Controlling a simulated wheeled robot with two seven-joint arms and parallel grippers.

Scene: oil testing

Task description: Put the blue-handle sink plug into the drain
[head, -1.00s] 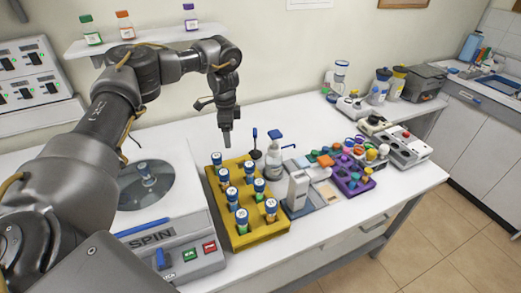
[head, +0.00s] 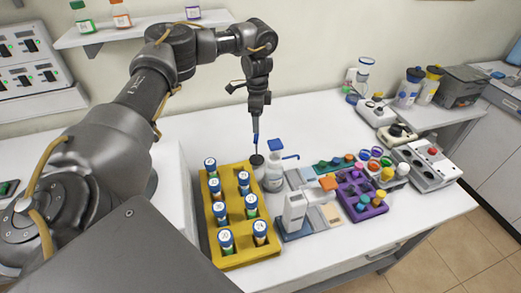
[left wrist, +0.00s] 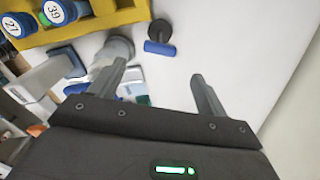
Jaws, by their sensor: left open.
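The sink plug has a blue handle (head: 256,139) and a dark round base (head: 257,160). It stands on the white bench just behind the yellow rack. In the left wrist view the plug (left wrist: 160,40) lies beyond the fingertips, apart from them. My left gripper (head: 257,112) points down over the plug in the head view. In the left wrist view my left gripper (left wrist: 158,71) is open, with nothing between its fingers. The drain is not visible; only a bit of the sink area (head: 508,74) shows at the far right edge. My right gripper is not in view.
A yellow rack (head: 214,243) of blue-capped vials stands in front of the plug. A purple rack (head: 370,210) and a grey device (head: 427,168) stand further right. The bench behind the plug is clear.

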